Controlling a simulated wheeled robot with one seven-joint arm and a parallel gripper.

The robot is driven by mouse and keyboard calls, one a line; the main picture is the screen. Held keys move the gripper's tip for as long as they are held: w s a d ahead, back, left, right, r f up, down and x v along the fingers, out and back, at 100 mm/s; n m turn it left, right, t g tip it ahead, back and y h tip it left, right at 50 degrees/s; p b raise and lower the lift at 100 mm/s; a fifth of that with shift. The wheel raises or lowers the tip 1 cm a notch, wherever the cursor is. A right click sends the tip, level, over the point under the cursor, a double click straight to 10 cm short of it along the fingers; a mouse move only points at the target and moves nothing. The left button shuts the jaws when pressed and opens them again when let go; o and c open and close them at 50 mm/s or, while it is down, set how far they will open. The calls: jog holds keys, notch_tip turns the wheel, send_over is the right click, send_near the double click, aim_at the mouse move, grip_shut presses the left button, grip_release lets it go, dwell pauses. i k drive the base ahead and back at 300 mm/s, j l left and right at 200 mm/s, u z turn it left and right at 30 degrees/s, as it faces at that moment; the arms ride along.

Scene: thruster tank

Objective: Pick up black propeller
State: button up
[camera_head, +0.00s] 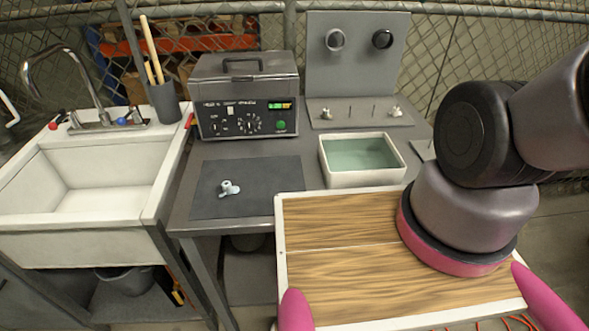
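I cannot make out a clearly black propeller. A small pale grey propeller-like part (229,188) lies on the dark mat (270,174) on the grey bench. Two round fittings are on the upright grey panel at the back: a grey one (335,40) and a black one (382,39). The black one is too small to tell whether it is a propeller. Small pale parts (326,114) (395,112) sit on the panel's base near thin upright pegs. My arm rises at the right and leaves the picture; my gripper is out of view.
A white basin of greenish liquid (358,181) stands right of the mat. Behind the mat is a grey machine with knobs (246,97). A white sink (105,180) and a pot with wooden sticks (164,103) are left. Much of the mat is clear.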

aim_at(228, 190)
jog(key=k+l+u, duration=0.1)
jog(key=u, duration=0.65)
